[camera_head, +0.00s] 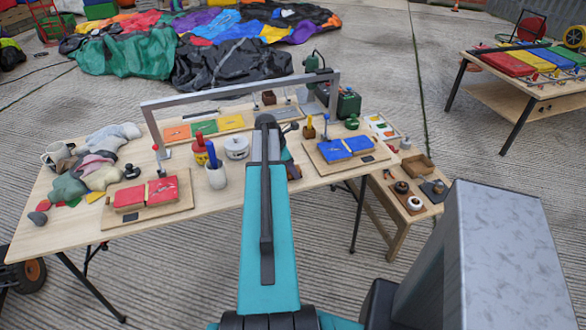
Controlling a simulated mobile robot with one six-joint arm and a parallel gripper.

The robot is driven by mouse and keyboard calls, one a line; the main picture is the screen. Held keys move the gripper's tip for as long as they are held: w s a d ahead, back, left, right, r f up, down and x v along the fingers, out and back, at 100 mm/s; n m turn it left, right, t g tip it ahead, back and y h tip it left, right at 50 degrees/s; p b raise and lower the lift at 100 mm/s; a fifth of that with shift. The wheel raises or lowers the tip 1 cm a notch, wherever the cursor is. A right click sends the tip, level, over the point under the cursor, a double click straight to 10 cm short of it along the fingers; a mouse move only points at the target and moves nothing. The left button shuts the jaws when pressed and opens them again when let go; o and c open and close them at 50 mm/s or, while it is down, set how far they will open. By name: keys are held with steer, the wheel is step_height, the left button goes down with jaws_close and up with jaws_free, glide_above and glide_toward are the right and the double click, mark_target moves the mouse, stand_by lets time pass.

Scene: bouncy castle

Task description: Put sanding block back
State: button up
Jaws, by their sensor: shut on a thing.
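My teal arm (269,235) reaches from the bottom of the head view over the middle of the workbench (222,208). Its dark far end (266,122) is above the bench, between the white tub and the blue pad. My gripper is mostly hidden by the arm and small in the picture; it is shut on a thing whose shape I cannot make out. I cannot pick out the sanding block for certain. A small brown piece (292,171) shows just right of the arm, partly covered by it.
A red pad on a board (146,194) lies left, a blue pad (346,148) right. A cup of tools (216,176) and white tub (236,148) stand left of the arm. A grey frame (240,91) spans the bench. A lower side table (408,190) holds rolls and an open box.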

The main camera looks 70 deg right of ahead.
steer(key=shift+f, duration=0.25)
steer(key=shift+f, duration=0.1)
steer(key=o, duration=1.3)
steer(key=shift+r, duration=0.2)
steer(key=b+v, duration=0.2)
steer(key=v, duration=1)
steer(key=shift+s, duration=0.1)
